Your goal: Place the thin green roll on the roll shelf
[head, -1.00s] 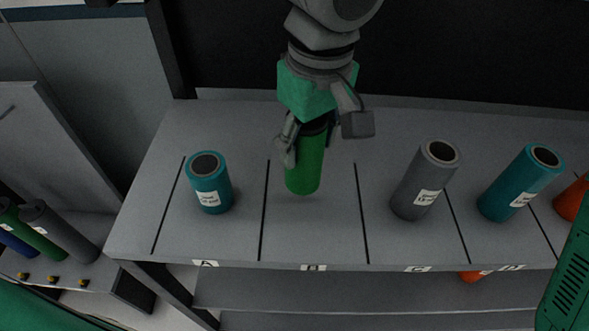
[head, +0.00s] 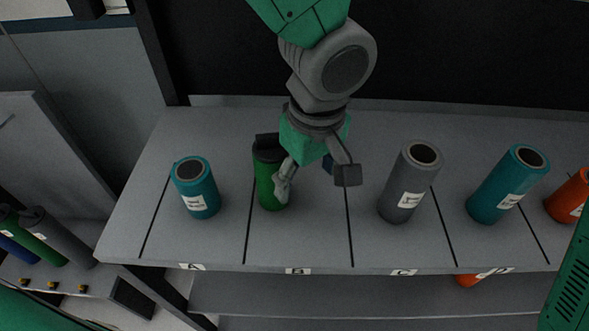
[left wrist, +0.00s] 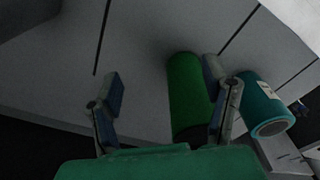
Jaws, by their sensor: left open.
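The thin green roll (head: 267,185) stands upright on the grey roll shelf (head: 320,240), in section B near the line between A and B. My left gripper (head: 315,180) is open, with nothing held between its fingers. It is just right of the green roll in the head view, and one finger overlaps the roll's right side. In the left wrist view the green roll (left wrist: 187,95) lies beside and partly behind the right-hand finger of the left gripper (left wrist: 165,100). I cannot tell if that finger touches it. My right gripper is not in view.
A teal roll (head: 197,192) stands in section A. A grey roll (head: 407,190), another teal roll (head: 507,185) and an orange roll (head: 572,197) stand to the right. A lower rack (head: 95,285) with several rolls is at the left. The right part of section B is clear.

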